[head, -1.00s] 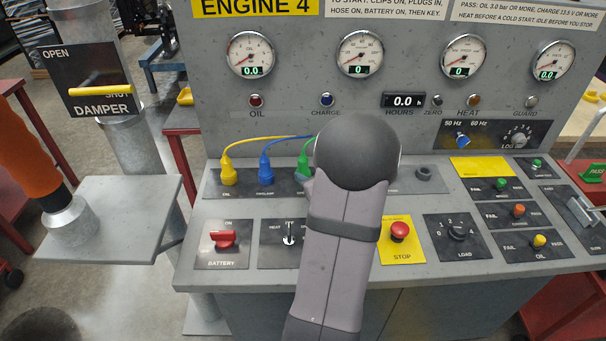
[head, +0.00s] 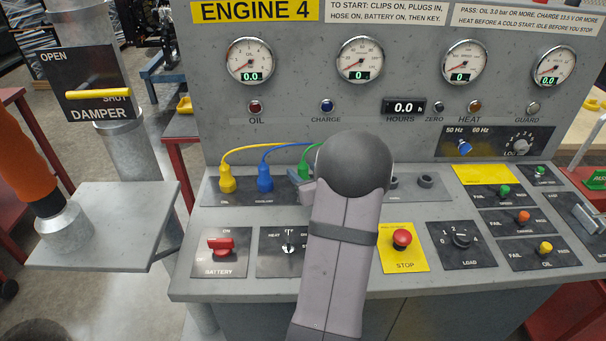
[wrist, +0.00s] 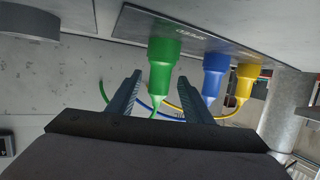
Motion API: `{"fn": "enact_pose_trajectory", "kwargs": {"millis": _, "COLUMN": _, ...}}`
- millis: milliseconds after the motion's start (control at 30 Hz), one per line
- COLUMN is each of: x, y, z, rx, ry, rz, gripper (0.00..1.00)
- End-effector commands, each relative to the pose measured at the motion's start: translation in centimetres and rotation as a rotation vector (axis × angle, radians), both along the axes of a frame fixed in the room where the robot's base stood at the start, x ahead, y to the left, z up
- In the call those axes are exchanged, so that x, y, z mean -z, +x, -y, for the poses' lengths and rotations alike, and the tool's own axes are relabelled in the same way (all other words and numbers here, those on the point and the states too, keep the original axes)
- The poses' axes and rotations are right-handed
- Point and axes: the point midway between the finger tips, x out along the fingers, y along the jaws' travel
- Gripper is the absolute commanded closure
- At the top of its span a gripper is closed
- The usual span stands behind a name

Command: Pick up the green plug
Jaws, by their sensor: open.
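The green plug (wrist: 163,66) shows in the wrist view between the two open fingers of my gripper (wrist: 157,98), which do not appear to press on it. Its narrow cable end points toward my palm, and its wide end is at the dark socket strip (wrist: 195,36). In the head view, the green plug (head: 304,168) is mostly hidden behind my gripper (head: 306,189) and arm. The blue plug (head: 265,178) and yellow plug (head: 227,179) stand in the same strip to its left. They also show right of the green plug in the wrist view.
The red stop button (head: 402,238), battery switch (head: 221,246) and load knob (head: 461,240) are on the front slope. Gauges and a label stand on the upright panel behind. Cables arc behind the plugs.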

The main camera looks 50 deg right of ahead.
Motion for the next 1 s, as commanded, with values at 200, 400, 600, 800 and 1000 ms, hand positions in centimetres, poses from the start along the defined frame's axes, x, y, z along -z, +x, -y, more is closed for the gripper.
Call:
{"fn": "enact_pose_trajectory", "kwargs": {"millis": 200, "x": 0.4, "y": 1.9, "z": 0.8, "rx": -0.002, "ry": 0.0, "rz": -0.002, "gripper": 0.54}}
{"fn": "enact_pose_trajectory", "kwargs": {"millis": 400, "x": 1.0, "y": 3.9, "z": 1.7, "rx": -0.002, "ry": 0.0, "rz": -0.001, "gripper": 0.54}}
{"fn": "enact_pose_trajectory", "kwargs": {"millis": 600, "x": 1.3, "y": 4.4, "z": 1.9, "rx": 0.0, "ry": 0.0, "rz": -0.001, "gripper": 0.54}}
{"fn": "enact_pose_trajectory", "kwargs": {"millis": 800, "x": 1.3, "y": 4.4, "z": 1.9, "rx": 0.0, "ry": 0.0, "rz": -0.001, "gripper": 0.63}}
{"fn": "enact_pose_trajectory", "kwargs": {"millis": 1000, "x": 1.3, "y": 4.4, "z": 1.9, "rx": 0.0, "ry": 0.0, "rz": -0.001, "gripper": 0.99}}
